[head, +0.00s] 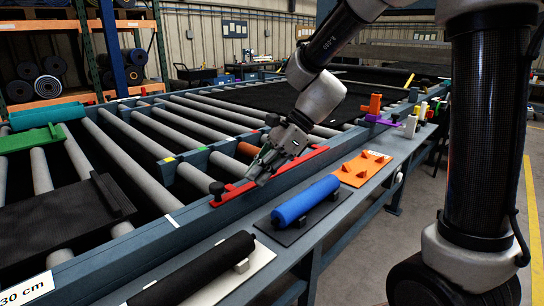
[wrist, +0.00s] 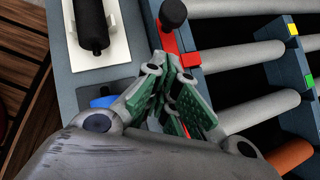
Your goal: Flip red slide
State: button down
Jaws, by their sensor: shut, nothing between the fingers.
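The red slide (head: 305,161) is a long flat red bar lying along the near rail of the roller conveyor. A black knob (head: 217,189) stands at its left end. My gripper (head: 257,177) is over the bar's middle-left part, right of the knob. Its fingers are shut and hold nothing. In the wrist view, part of the red slide (wrist: 168,43) and the black knob (wrist: 173,13) show just beyond my fingertips (wrist: 170,62). My fingers hide the middle of the bar, and I cannot tell whether they touch it.
A blue roller (head: 305,201) on a dark plate, a black roller (head: 205,268) on a white plate and an orange bracket plate (head: 362,168) lie on the near ledge. Conveyor rollers (head: 130,150) lie behind the rail. A purple part (head: 381,120) stands farther right.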

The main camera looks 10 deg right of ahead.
jog(key=shift+s+a+f, duration=0.1)
jog(key=shift+a+f, duration=0.1)
jog(key=shift+a, duration=0.55)
jog(key=shift+s+a+f, duration=0.1)
jog(key=shift+a+f, duration=0.05)
jog(key=shift+a, duration=0.6)
jog(key=shift+s+a+f, duration=0.1)
jog(key=shift+a+f, duration=0.1)
jog(key=shift+a, duration=0.55)
jog(key=s+a, duration=0.2)
jog(key=a, duration=0.1)
jog(key=shift+s, duration=0.1)
jog(key=shift+d, duration=0.15)
send_near(221, 193)
jog(key=d+r, duration=0.2)
jog(key=d, duration=0.3)
jog(key=shift+w+d+r, duration=0.1)
jog(key=shift+w+d, duration=0.1)
jog(key=shift+w, duration=0.15)
